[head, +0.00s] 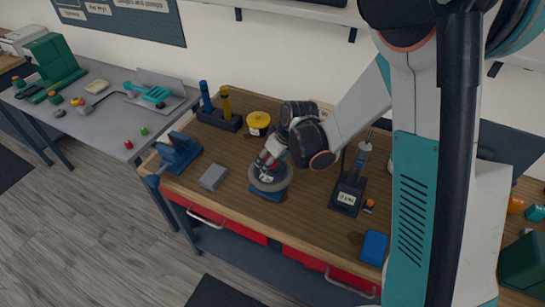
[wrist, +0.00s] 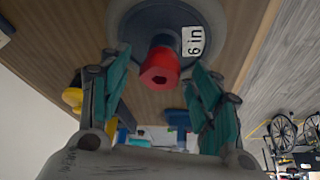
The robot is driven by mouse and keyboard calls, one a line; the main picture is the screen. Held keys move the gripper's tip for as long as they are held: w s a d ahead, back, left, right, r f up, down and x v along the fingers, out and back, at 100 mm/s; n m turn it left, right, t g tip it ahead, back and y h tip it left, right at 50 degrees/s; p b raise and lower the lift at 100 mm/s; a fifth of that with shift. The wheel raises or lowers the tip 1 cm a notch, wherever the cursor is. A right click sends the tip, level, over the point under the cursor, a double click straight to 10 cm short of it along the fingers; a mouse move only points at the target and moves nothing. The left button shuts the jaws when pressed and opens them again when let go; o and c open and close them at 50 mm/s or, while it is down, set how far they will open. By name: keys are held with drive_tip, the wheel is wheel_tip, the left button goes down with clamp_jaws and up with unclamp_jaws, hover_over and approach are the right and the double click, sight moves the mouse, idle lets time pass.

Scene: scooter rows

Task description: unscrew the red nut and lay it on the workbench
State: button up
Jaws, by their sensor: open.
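The red nut (wrist: 160,68) sits at the centre of a round grey disc (wrist: 125,22) that carries a "6 in" label. In the head view the disc (head: 283,183) lies on a blue base on the wooden workbench (head: 225,205). My gripper (head: 268,161) is right over the disc's middle there, and I cannot make out the nut beside it. In the wrist view my gripper (wrist: 156,75) is open, with one teal finger on each side of the nut. Gaps show between the fingers and the nut, so they do not appear to touch it.
A blue vise (head: 178,154) and a grey block (head: 213,177) stand left of the disc. A tool rack (head: 219,122) and a yellow tin (head: 258,123) are behind. A dark tool stand (head: 346,196) and blue box (head: 374,247) are right. Bare wood lies between disc and stand.

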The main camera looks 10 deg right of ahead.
drive_tip(key=shift+c, duration=0.3)
drive_tip(key=c, duration=1.1)
drive_tip(key=n+g+b, duration=0.1)
drive_tip(key=n, duration=0.1)
drive_tip(key=n+y, duration=0.1)
drive_tip(key=n, duration=0.2)
drive_tip(key=shift+d+n+g+y+b, duration=0.1)
drive_tip(key=shift+n+g+y+b, duration=0.2)
drive_tip(key=shift+g+b, duration=0.1)
drive_tip(key=n+g+b, duration=0.1)
drive_tip(key=n+g, duration=0.1)
drive_tip(key=n, duration=0.3)
drive_tip(key=shift+f, duration=0.1)
drive_tip(key=n+g, duration=0.1)
drive_tip(key=n, duration=0.1)
drive_tip(key=n+g+b, duration=0.1)
drive_tip(key=n, duration=0.2)
drive_tip(key=shift+n, duration=0.3)
drive_tip(key=n, duration=0.2)
drive_tip(key=n+g+h+b, duration=0.1)
drive_tip(key=n, duration=0.2)
drive_tip(key=shift+n+g+h, duration=0.3)
drive_tip(key=o, duration=1.1)
drive_tip(key=shift+s, duration=0.15)
